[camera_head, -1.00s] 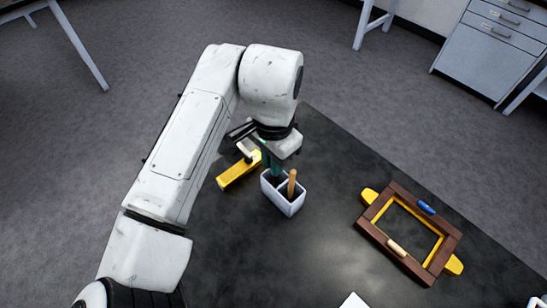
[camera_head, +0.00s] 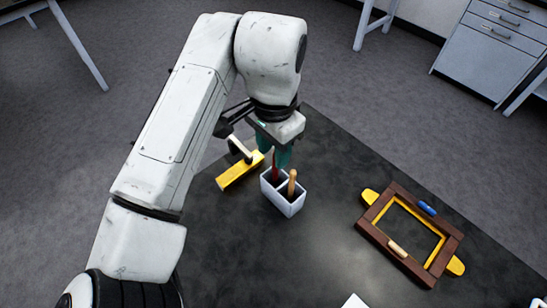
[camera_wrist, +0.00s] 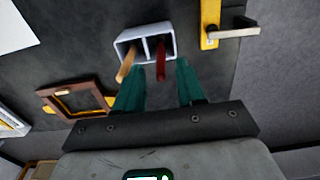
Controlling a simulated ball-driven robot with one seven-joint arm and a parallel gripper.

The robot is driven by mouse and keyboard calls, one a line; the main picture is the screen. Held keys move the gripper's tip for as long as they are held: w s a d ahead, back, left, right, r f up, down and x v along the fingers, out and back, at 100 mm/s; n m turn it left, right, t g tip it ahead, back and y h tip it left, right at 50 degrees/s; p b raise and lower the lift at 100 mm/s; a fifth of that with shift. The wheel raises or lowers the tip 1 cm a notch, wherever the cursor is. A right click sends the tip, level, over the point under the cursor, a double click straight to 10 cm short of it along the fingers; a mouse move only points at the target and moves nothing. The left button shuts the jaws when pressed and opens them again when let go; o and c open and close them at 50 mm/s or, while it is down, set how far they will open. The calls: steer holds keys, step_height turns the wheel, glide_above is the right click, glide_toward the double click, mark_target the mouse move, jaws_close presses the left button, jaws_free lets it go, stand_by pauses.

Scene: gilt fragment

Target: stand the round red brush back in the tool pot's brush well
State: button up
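The round red brush stands in the pot, its red handle (camera_head: 275,172) rising from the left compartment in the head view. In the wrist view its handle (camera_wrist: 161,66) shows in the right compartment. The light grey tool pot (camera_head: 285,206) has two compartments and also shows in the wrist view (camera_wrist: 128,36). A wooden-handled tool (camera_head: 292,183) leans in the other compartment. My gripper (camera_head: 280,155) is above and behind the pot. In the wrist view my gripper (camera_wrist: 160,70) has its teal fingers wide apart, one on each side of the red handle, with gaps. The brush's lower end is hidden.
A white sheet (camera_head: 354,301) is at the front. The dark table is clear between pot and frame.

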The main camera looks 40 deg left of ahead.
step_height(320, 180, up, 8)
steer(key=shift+f, duration=0.1)
steer(key=shift+a, duration=0.1)
stand_by(0.3)
